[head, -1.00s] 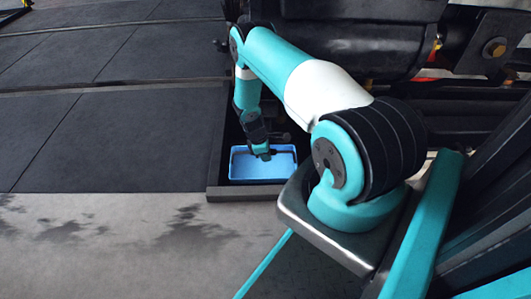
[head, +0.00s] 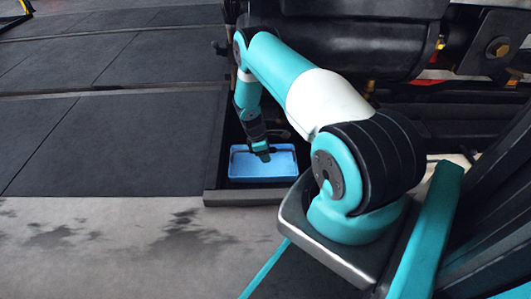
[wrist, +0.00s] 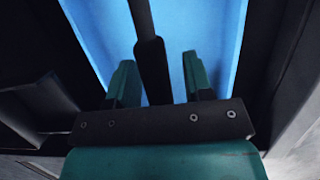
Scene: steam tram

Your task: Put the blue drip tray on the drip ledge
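The blue drip tray (head: 281,168) sits flat inside a dark, rimmed ledge (head: 240,197) beside the black machinery. My gripper (head: 263,157) reaches down over the tray's far half. The wrist view shows the tray's blue floor (wrist: 215,35) below the fingers. A black bar, seemingly the tray's handle (wrist: 150,65), runs between my two teal fingers (wrist: 159,78). The fingers stand apart, with a clear gap between the bar and the right finger. The bar is closer to the left finger. The bar's lower end is hidden by the gripper body.
Black machinery with pipes (head: 360,45) stands just behind and right of the ledge. Dark floor panels (head: 120,140) lie open to the left. A grey paved strip (head: 110,240) in front is clear.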

